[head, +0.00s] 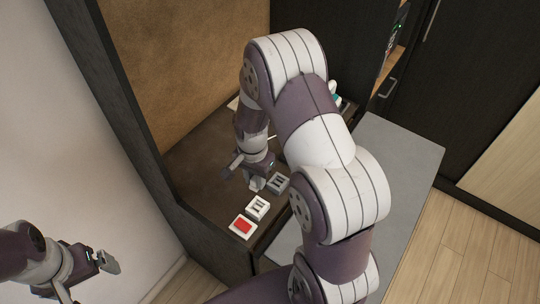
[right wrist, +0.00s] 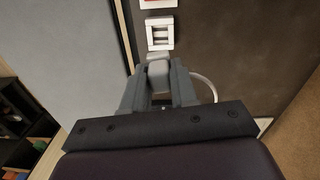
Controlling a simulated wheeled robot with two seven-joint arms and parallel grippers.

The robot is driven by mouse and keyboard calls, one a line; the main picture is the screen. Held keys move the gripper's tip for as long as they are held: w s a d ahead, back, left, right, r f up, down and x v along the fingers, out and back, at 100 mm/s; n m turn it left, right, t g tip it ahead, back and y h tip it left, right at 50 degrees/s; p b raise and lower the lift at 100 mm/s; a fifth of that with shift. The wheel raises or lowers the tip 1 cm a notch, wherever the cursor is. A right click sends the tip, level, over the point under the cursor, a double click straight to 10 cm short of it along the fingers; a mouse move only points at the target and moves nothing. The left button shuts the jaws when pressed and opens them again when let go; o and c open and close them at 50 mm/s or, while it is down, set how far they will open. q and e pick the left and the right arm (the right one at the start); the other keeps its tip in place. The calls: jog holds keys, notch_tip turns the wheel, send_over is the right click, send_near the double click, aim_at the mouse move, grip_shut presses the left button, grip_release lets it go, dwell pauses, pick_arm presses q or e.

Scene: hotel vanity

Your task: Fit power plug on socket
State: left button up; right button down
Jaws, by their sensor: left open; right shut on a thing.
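My right gripper (head: 256,176) is shut on a pale grey power plug (right wrist: 157,70), which shows between the fingers (right wrist: 158,85) in the right wrist view. A thin white cable (right wrist: 208,82) curves out beside the fingers. Just ahead of the plug is a white socket frame (right wrist: 160,33) with slots; it also shows in the head view (head: 257,208). Whether the plug touches the socket I cannot tell. My left gripper (head: 88,276) is open and empty at the lower left, away from the vanity.
A red-faced white switch (head: 242,227) sits on the brown vanity top (head: 192,158) near its front corner. A dark upright panel (head: 135,120) edges the left. A grey surface (head: 397,150) lies right of my right arm, which hides much of the vanity.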

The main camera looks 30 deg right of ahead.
jog(key=shift+s+a+f+m, duration=0.2)
jog(key=shift+s+a+m, duration=0.2)
jog(key=shift+a, duration=0.05)
jog(key=shift+w+f, duration=0.1)
jog(key=shift+w, duration=0.05)
jog(key=shift+d+f+m, duration=0.25)
jog(key=shift+d+m, duration=0.05)
jog(key=shift+d+f+b, duration=0.4)
jog(key=shift+f+b, duration=0.4)
jog(key=shift+b, duration=0.1)
jog(key=f+b, duration=0.2)
jog(key=f, duration=0.1)
jog(key=f+b, duration=0.1)
jog(key=b, duration=0.1)
jog(key=shift+a+f, duration=0.15)
jog(key=shift+a, duration=0.2)
jog(key=shift+d+f+b, duration=0.2)
jog(key=shift+f+b, duration=0.1)
jog(key=shift+f, duration=0.1)
pick_arm(q)
notch_tip(320, 180, down, 6)
pick_arm(e)
jog(key=shift+a, duration=0.1)
pick_arm(q)
jog(key=shift+f, duration=0.1)
pick_arm(e)
jog(key=shift+r, duration=0.1)
pick_arm(q)
jog(key=shift+d, duration=0.1)
